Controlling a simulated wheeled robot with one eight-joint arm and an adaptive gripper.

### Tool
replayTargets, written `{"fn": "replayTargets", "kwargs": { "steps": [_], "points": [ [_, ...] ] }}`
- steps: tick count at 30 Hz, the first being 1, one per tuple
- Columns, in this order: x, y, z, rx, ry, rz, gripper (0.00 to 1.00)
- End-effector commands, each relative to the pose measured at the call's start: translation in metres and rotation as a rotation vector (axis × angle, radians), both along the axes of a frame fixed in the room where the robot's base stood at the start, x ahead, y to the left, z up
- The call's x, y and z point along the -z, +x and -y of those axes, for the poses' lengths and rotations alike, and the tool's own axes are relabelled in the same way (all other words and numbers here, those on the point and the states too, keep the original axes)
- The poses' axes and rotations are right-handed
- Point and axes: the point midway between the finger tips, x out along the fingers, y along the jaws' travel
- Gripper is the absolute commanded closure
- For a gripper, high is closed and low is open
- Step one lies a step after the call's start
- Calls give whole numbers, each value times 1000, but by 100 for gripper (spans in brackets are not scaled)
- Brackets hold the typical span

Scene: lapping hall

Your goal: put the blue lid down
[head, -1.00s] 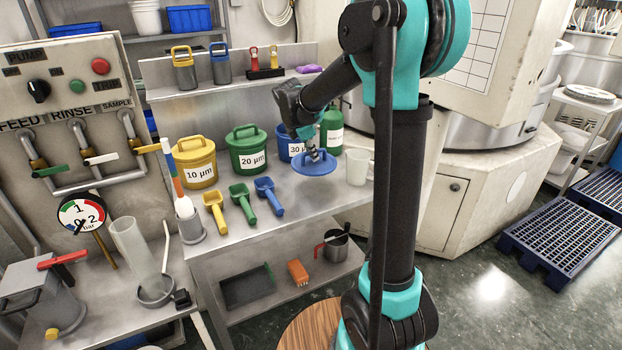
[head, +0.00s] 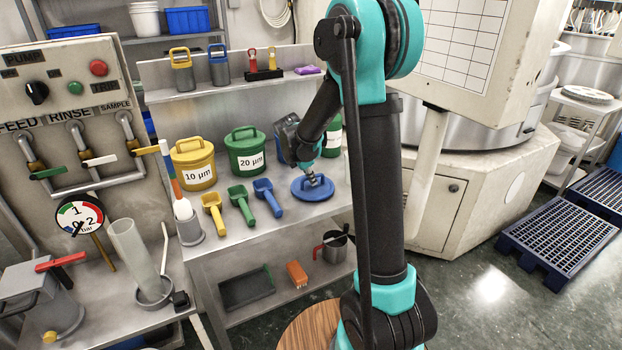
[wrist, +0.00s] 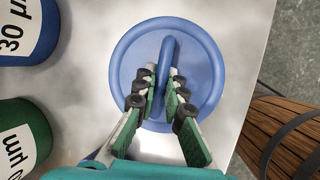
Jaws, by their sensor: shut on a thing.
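The blue lid (head: 322,191) is a round disc with a raised handle across its middle. It is at the right part of the steel bench top (head: 300,216), at or very close above the surface; I cannot tell if it touches. My gripper (head: 313,181) is above it, shut on the lid's handle. In the wrist view the lid (wrist: 205,40) lies flat, and my gripper's fingers (wrist: 165,85) pinch the handle from both sides. The blue 30 µm tub (wrist: 25,35) is beside it in the wrist view; my arm mostly hides it in the head view.
The yellow 10 µm tub (head: 195,170) and green 20 µm tub (head: 247,158) stand lidded to the left. Yellow (head: 214,213), green (head: 241,204) and blue (head: 267,196) scoops lie in front. The bench's front edge is close to the lid.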

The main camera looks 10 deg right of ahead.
Motion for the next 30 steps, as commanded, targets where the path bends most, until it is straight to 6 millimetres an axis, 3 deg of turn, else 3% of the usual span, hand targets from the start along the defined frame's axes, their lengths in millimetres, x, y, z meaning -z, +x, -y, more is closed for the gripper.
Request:
{"fn": "replayTargets", "kwargs": {
  "steps": [2,3,8,20,30],
  "points": [
    [2,0,0,0,0,0,100],
    [3,0,0,0,0,0,89],
    [2,0,0,0,0,0,69],
    [-4,-1,-1,-1,0,0,69],
    [-60,-20,-21,-3,0,0,69]
  ]
}}
